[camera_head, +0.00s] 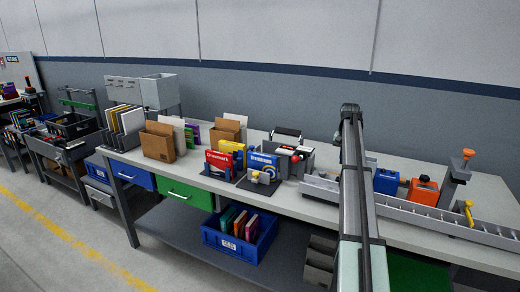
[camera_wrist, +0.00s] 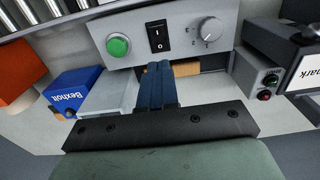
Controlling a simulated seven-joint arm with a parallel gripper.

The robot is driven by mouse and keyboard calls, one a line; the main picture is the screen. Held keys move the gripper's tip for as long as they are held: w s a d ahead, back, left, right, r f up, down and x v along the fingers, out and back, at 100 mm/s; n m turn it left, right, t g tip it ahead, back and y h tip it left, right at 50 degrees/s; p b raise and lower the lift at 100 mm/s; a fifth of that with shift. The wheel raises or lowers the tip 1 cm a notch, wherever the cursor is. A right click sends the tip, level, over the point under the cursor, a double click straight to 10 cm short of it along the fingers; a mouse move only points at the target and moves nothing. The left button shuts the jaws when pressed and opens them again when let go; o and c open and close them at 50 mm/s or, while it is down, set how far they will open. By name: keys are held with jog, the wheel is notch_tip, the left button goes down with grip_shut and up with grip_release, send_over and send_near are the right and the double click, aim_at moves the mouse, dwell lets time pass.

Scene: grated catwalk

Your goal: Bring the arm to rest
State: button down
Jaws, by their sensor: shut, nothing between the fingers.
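My gripper (camera_wrist: 160,68) shows in the wrist view with its two dark blue fingers together and nothing between them. The fingers point at the lower edge of a grey control panel (camera_wrist: 128,50); whether they touch it I cannot tell. The panel carries a green button (camera_wrist: 118,46), a black rocker switch (camera_wrist: 156,36) and a round knob (camera_wrist: 209,30). In the head view my arm reaches up over the workbench (camera_head: 285,200), and the fingers are hidden behind it.
A blue box (camera_wrist: 75,92) lies left of the fingers. In the head view, book-like boxes (camera_head: 262,160) stand left of my arm, and a roller conveyor (camera_head: 425,217) runs along the bench's right part.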

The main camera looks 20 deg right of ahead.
jog(key=s+a+f+n+g+y, duration=0.15)
jog(key=s+a+f, duration=0.25)
jog(key=s+a, duration=0.45)
jog(key=s+a+f+n+h, duration=0.1)
jog(key=s+a+f+n, duration=0.2)
jog(key=s+a, duration=0.55)
jog(key=s+a+f+n+g, duration=0.1)
jog(key=s+a+f, duration=0.2)
jog(key=a+f, duration=0.6)
jog(key=s+a+f+g, duration=0.1)
jog(key=s+a+f, duration=0.35)
jog(key=f, duration=0.85)
jog(key=s+a+f+n, duration=0.1)
jog(key=s+a+f, duration=0.1)
jog(key=a+f, duration=0.75)
jog(key=s+a+f+g, duration=0.1)
jog(key=s+a+f, duration=0.2)
jog(key=s+f, duration=0.3)
jog(key=s+a+f+n+g, duration=0.1)
jog(key=s+a+f, duration=0.2)
jog(key=s+f, duration=0.4)
jog(key=s+a+f+n+g, duration=0.1)
jog(key=s+a+f, duration=0.2)
jog(key=s, duration=1.4)
notch_tip(320, 180, down, 4)
jog(key=shift+s+r, duration=0.1)
jog(key=shift+s, duration=0.15)
jog(key=shift+a+n, duration=0.1)
jog(key=shift+n, duration=0.15)
